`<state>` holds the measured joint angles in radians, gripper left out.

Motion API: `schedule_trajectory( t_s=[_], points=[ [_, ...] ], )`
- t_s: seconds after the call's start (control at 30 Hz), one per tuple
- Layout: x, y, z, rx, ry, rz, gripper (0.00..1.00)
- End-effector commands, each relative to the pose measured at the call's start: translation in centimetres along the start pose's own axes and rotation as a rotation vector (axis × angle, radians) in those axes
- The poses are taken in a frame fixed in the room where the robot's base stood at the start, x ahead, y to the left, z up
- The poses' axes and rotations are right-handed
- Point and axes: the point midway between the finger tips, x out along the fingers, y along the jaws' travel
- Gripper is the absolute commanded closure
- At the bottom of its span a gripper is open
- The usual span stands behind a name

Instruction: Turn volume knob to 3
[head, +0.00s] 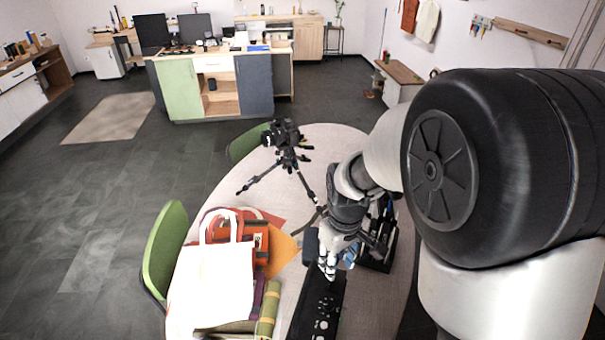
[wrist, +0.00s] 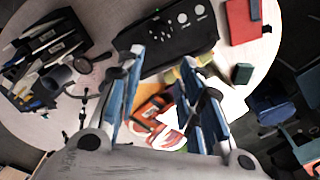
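A long black device (head: 318,312) with pale round knobs lies on the table near the front edge in the head view. In the wrist view the device (wrist: 160,44) lies beyond my fingertips, with two pale knobs (wrist: 183,18) near its right part. The labels are too small to read, so I cannot tell which is the volume knob or its setting. My gripper (head: 328,268) is low over the far part of the device in the head view. In the wrist view my gripper (wrist: 163,58) has its two blue fingers apart with nothing held between them.
A camera on a tripod (head: 287,150) stands farther back on the round table (head: 345,137). A white bag (head: 212,285) and an orange bag lie left of the device. A black organizer (head: 380,255) stands close right of my gripper. A green chair (head: 163,245) is at left.

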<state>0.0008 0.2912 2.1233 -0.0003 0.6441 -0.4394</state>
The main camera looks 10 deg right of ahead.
Motion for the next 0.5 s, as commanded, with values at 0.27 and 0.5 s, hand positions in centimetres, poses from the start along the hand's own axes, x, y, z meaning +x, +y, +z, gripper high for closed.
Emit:
schedule_trajectory(
  t_s=[0.27, 0.5],
  points=[
    [5.0, 0.7, -1.5, -0.099, -0.070, -0.037, 0.66],
    [7.3, 0.6, -1.4, -0.109, -0.076, -0.041, 0.66]
  ],
)
